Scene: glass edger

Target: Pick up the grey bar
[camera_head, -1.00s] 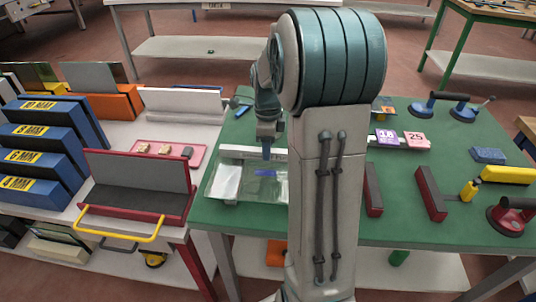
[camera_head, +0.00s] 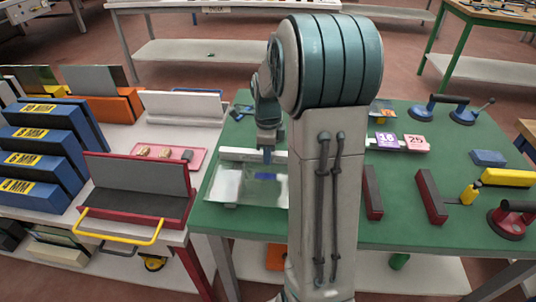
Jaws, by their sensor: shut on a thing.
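The grey bar (camera_head: 236,154) is a long pale bar along the back edge of the glass pane on the green table, left of my arm. My gripper (camera_head: 267,157) points down at its right part and is shut on it. The fingertips are small and partly merged with the bar.
The glass pane (camera_head: 230,186) with a blue mark lies just in front. A pink tray (camera_head: 200,160) with small pieces and a red-framed rack (camera_head: 180,212) stand left. Red-sided blocks (camera_head: 430,192) and suction cups (camera_head: 512,222) lie right.

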